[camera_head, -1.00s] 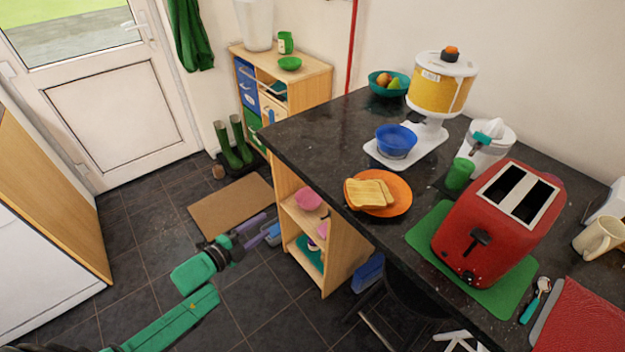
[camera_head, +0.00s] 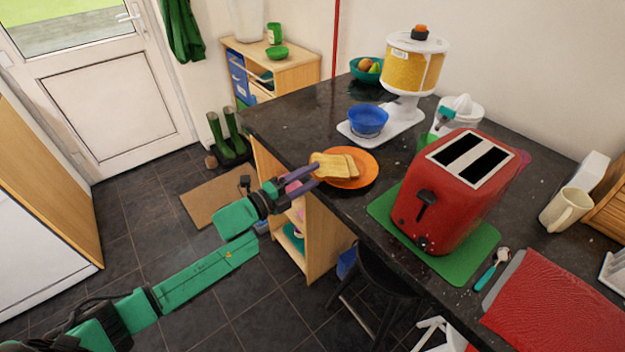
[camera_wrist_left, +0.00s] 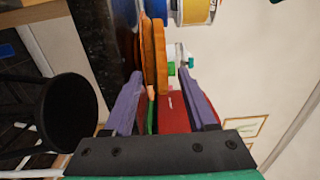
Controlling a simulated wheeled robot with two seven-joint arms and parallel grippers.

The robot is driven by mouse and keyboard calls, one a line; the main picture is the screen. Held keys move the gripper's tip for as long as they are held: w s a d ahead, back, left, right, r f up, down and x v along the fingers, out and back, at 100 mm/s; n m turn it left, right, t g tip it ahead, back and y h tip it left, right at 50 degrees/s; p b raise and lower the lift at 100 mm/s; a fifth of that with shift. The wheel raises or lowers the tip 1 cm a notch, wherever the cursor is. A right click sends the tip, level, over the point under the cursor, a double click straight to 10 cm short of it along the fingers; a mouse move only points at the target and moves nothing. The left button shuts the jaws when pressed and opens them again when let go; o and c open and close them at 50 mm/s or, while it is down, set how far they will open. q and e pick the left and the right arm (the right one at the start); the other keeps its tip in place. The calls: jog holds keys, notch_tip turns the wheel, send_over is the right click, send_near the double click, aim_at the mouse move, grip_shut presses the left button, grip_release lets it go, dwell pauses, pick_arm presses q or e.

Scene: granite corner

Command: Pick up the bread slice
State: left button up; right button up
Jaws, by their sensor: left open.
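Two bread slices (camera_head: 335,166) lie overlapping on an orange plate (camera_head: 369,163) near the left edge of the dark counter. The bread (camera_wrist_left: 153,55) also shows in the left wrist view, edge-on, ahead of and between my finger tips. My left gripper (camera_head: 312,173) is open, with its purple fingers at the near left side of the bread. In the head view the fingers overlap the bread's left edge; I cannot tell whether they touch it. No bread is clearly held. My right gripper is not in view.
A red toaster (camera_head: 455,190) stands on a green mat (camera_head: 470,259) right of the plate. A blue bowl (camera_head: 368,121) on a white dispenser base is behind. A black stool (camera_head: 372,287) stands below the counter edge. Bare counter (camera_head: 290,125) lies left of the bowl.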

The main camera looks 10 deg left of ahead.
pick_arm(q)
jog(key=shift+a, duration=0.15)
grip_shut()
notch_tip(320, 180, up, 2)
jog(key=shift+r+p, duration=0.25)
jog(key=shift+p, duration=0.8)
jog(key=s+a+r+p, duration=0.5)
jog(key=s+a+p, duration=0.4)
jog(key=s+p, duration=0.1)
jog(key=shift+s, duration=0.4)
